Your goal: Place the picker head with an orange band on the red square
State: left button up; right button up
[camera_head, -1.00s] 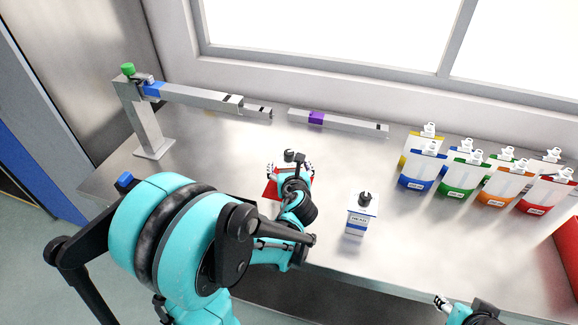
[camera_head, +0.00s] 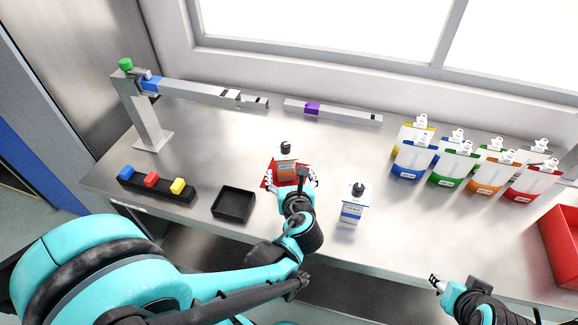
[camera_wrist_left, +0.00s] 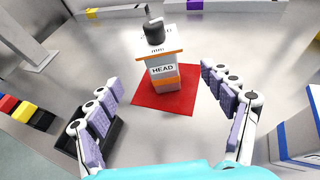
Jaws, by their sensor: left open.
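The picker head with an orange band (camera_head: 286,166) stands upright on the red square (camera_head: 268,177) on the metal table. In the left wrist view the head (camera_wrist_left: 160,73) shows its white body, orange band and black knob, with the red square (camera_wrist_left: 184,103) around its base. My left gripper (camera_head: 293,181) is open just in front of it. In the wrist view its fingers (camera_wrist_left: 166,112) are spread to either side, apart from the head. My right gripper (camera_head: 437,283) is at the table's front edge, empty, its fingers small and hard to read.
A blue-banded head (camera_head: 352,205) stands close to the right of my left gripper. A black tray (camera_head: 233,204) and a block with blue, red and yellow buttons (camera_head: 157,185) lie left. Several colored pouches (camera_head: 455,165) stand at right, beside a red bin (camera_head: 563,235).

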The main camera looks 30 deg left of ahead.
pick_arm(q)
jog(key=s+d+n+g+h, duration=0.2)
jog(key=s+d+n+h, duration=0.2)
jog(key=n, duration=1)
jog(key=s+d+n+g+h, duration=0.2)
jog(key=s+d+n+h, duration=0.2)
jog(key=n, duration=1)
jog(key=shift+s+d+n, duration=0.4)
jog(key=shift+s+d, duration=0.25)
jog(key=shift+s, duration=0.5)
